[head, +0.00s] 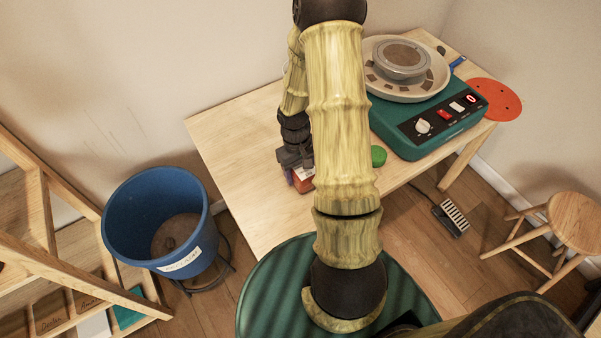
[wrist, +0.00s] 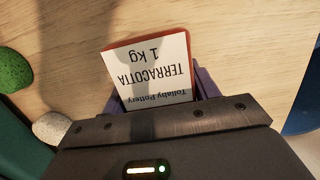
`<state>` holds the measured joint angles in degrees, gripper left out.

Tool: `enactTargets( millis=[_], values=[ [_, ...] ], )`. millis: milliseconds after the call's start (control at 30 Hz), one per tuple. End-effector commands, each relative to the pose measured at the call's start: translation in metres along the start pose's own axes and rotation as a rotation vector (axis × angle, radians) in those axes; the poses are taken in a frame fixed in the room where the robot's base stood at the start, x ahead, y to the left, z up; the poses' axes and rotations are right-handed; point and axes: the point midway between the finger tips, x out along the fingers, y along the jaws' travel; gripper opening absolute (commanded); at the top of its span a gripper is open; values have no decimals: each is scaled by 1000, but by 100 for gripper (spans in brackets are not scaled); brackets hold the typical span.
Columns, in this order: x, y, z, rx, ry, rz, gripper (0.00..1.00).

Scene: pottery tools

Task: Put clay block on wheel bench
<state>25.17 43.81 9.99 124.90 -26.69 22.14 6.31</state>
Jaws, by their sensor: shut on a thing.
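The clay block is a terracotta-coloured block (wrist: 152,68) with a white label reading "TERRACOTTA 1 kg", upside down in the wrist view. My gripper (wrist: 160,92) is shut on it, with purple fingers on either side. In the head view my gripper (head: 298,172) points down over the front part of the pale wooden wheel bench (head: 237,135), and the block (head: 304,187) shows partly beside my arm. Wood lies beneath the block in the wrist view. I cannot tell whether the block touches it.
A teal pottery wheel (head: 428,128) stands on the bench's right part. A green round thing (head: 378,156) lies near it; the wrist view shows a pale lump (wrist: 51,127) too. A blue bucket (head: 150,225) stands left of the bench, a stool (head: 574,222) right. The bench's left part is clear.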

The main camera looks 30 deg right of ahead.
Motion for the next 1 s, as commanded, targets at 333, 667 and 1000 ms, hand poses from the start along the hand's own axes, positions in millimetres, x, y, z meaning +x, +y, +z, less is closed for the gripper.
enactTargets(
  millis=[333, 667, 1000],
  values=[
    [11, 0, -2, 0, 2, 1, 2],
    [15, 0, -2, -1, 1, 0, 82],
    [10, 0, -2, 0, 1, 0, 82]
  ],
)
